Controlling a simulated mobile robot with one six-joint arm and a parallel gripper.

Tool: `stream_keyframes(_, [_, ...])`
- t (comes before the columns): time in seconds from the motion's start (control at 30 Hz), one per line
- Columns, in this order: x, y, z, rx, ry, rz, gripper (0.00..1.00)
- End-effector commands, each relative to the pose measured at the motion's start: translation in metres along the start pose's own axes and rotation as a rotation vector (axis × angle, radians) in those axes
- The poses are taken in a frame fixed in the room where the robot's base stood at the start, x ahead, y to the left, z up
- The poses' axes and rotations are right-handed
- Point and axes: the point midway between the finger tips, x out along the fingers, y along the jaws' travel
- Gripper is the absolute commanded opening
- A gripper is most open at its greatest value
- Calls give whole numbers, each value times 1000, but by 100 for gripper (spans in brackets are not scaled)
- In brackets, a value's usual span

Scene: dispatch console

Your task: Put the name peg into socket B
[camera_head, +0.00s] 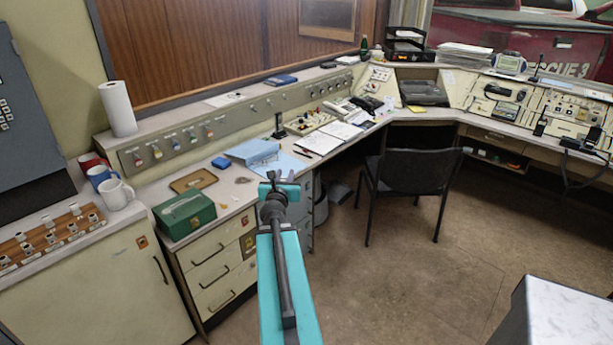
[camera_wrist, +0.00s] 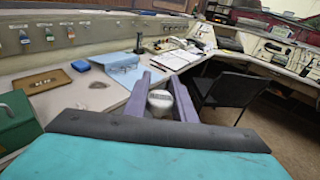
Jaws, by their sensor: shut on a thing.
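My gripper (camera_head: 278,182) is held out over the floor in front of the counter's front edge. In the wrist view its two purple-grey fingers (camera_wrist: 161,84) are shut on a small pale grey-white peg (camera_wrist: 160,101), which I take to be the name peg. The peg sits between the fingers with a rounded top showing; its lower part is hidden. I cannot read any letter there, so I cannot tell which is socket B.
A green box (camera_head: 184,214), brown tray (camera_head: 193,181), blue folder (camera_head: 253,151) and mugs (camera_head: 116,193) stand on the left counter. Several tags hang on the panel behind. A black chair (camera_head: 411,176) stands to the right. The floor (camera_head: 430,270) is open in front.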

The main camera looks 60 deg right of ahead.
Motion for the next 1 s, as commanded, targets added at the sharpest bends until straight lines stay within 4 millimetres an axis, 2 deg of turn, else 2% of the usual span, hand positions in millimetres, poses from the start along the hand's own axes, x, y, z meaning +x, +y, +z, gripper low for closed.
stream_keyframes(0.1, [-7, 46, -4, -16, -2, 89, 3])
stream_keyframes(0.47, [-47, 180, -14, -69, -11, 383, 3])
stream_keyframes(0.6, [-70, 230, -20, -90, -15, 507, 3])
stream_keyframes(0.77, [-101, 282, -27, -116, -20, 654, 3])
stream_keyframes(1.0, [-159, 354, -39, -154, -25, 888, 3])
